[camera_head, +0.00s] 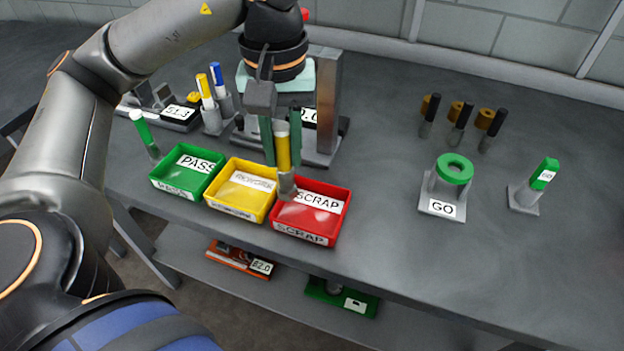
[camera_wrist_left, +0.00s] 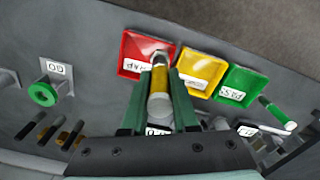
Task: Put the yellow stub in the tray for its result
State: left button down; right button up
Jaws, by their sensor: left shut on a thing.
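The yellow stub (camera_head: 284,155) is upright between the fingers of my left gripper (camera_head: 282,142), which is shut on it. It has a pale top and a grey lower end. In the head view its lower end overlaps the back left corner of the red SCRAP tray (camera_head: 344,203); its height above the tray is unclear. The wrist view shows the stub (camera_wrist_left: 160,78) between the green fingers (camera_wrist_left: 160,105), in front of the red tray (camera_wrist_left: 131,66). The yellow tray (camera_head: 234,211), its label partly legible as REWORK, and the green PASS tray (camera_head: 180,191) stand to the left. My right gripper is not in view.
A gauge stand (camera_head: 328,100) with a partly hidden readout is behind the gripper. Pens (camera_head: 205,88) and a 51.3 display (camera_head: 178,113) stand at back left. A GO ring stand (camera_head: 441,190), a green-topped post (camera_head: 540,180) and several dark-handled pins are right.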

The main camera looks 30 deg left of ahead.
pick_arm(q)
jog(key=w+f, duration=0.1)
jog(key=f, duration=0.2)
jog(key=w+d+f, duration=0.1)
jog(key=w+f, duration=0.1)
jog(key=f, duration=0.1)
jog(key=w+f, duration=0.1)
jog(key=f, duration=0.1)
jog(key=shift+w+d+f, duration=0.2)
jog(key=shift+w+f, duration=0.05)
jog(key=shift+f, duration=0.15)
jog(key=shift+f+b, duration=0.25)
jog(key=shift+b, duration=0.2)
jog(key=c, duration=1.1)
grip_release()
jog(key=o, duration=0.4)
jog(key=shift+r+p, duration=1.25)
jog(key=shift+r, duration=5)
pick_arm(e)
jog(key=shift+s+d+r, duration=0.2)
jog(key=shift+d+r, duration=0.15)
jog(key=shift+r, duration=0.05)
